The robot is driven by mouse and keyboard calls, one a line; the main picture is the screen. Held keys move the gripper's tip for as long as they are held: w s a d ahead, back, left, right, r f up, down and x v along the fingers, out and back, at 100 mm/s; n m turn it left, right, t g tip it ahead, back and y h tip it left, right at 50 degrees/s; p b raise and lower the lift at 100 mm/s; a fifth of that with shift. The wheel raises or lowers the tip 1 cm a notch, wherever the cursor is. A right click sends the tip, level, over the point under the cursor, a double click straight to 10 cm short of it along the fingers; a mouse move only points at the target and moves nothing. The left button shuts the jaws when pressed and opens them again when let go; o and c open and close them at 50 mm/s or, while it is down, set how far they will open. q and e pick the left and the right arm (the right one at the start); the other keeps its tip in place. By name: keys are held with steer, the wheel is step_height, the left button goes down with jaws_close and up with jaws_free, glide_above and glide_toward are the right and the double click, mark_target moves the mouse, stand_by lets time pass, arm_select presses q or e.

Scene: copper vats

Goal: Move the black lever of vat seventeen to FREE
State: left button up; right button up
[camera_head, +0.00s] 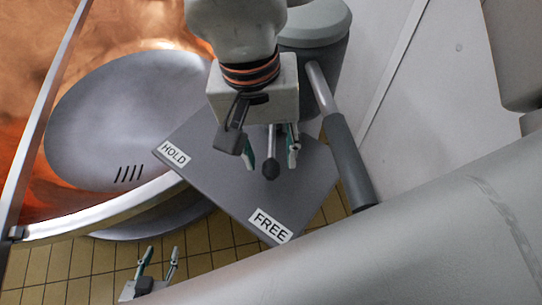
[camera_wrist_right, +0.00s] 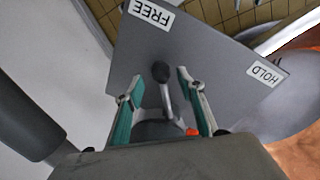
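The lever is a thin grey rod with a black ball knob (camera_head: 271,171), standing over a grey plate (camera_head: 226,183). The plate bears a HOLD label (camera_head: 174,154) and a FREE label (camera_head: 270,226). The knob appears nearer to FREE than to HOLD in both views. My right gripper (camera_head: 271,160) is open over the plate, one finger on each side of the lever. In the right wrist view the knob (camera_wrist_right: 161,72) shows between the spread fingers, with gaps on both sides; the lever's base is partly hidden by the hand. My left gripper (camera_head: 160,251) is open and empty, low at the left.
A copper vat (camera_head: 120,35) with a shiny rim and a grey disc inside stands to the left. A dark grey bar (camera_head: 350,160) runs close along the plate's right side. A pale wall lies to the right. Yellow floor tiles (camera_head: 60,270) show below.

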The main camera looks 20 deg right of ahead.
step_height(320, 180, up, 10)
steer(key=a, duration=0.1)
steer(key=shift+w+f, duration=0.15)
steer(key=shift+f, duration=0.05)
stand_by(0.4)
